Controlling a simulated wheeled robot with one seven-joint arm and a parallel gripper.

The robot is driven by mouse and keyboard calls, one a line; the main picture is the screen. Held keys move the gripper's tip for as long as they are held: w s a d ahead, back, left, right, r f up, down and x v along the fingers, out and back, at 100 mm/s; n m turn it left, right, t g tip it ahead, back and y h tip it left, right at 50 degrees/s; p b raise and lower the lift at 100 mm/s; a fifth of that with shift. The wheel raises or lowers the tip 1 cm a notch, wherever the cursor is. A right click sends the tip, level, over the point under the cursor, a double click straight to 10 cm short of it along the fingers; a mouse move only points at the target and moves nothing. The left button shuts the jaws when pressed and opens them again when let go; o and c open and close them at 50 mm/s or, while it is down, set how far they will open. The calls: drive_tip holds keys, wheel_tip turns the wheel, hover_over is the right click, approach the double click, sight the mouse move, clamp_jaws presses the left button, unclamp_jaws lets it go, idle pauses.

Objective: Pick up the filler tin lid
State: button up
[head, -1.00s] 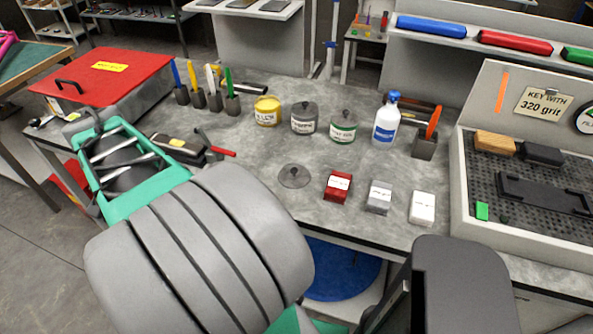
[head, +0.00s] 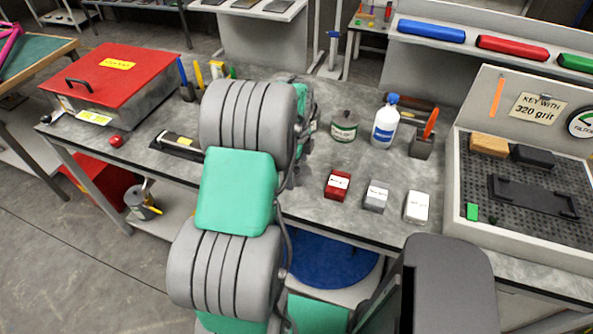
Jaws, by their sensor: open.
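The lid, a round grey disc with a knob in the earlier view, is hidden now behind my grey and teal arm, which stands across the middle of the head view. My gripper's fingers cannot be made out; they are hidden behind the arm links, so their place relative to the lid does not show. A dark-lidded tin with a green-edged label (head: 344,127) stands upright just right of my arm. The yellow tin and the other dark-lidded tin are hidden.
A red block (head: 338,185), a grey block (head: 376,196) and a white block (head: 417,206) sit near the worktop's front edge. A white bottle (head: 384,127) stands behind. A red-lidded box (head: 112,75) is at left, a perforated tray (head: 470,178) at right.

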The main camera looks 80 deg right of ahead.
drive_tip(key=shift+f, duration=0.3)
drive_tip(key=c, duration=1.2)
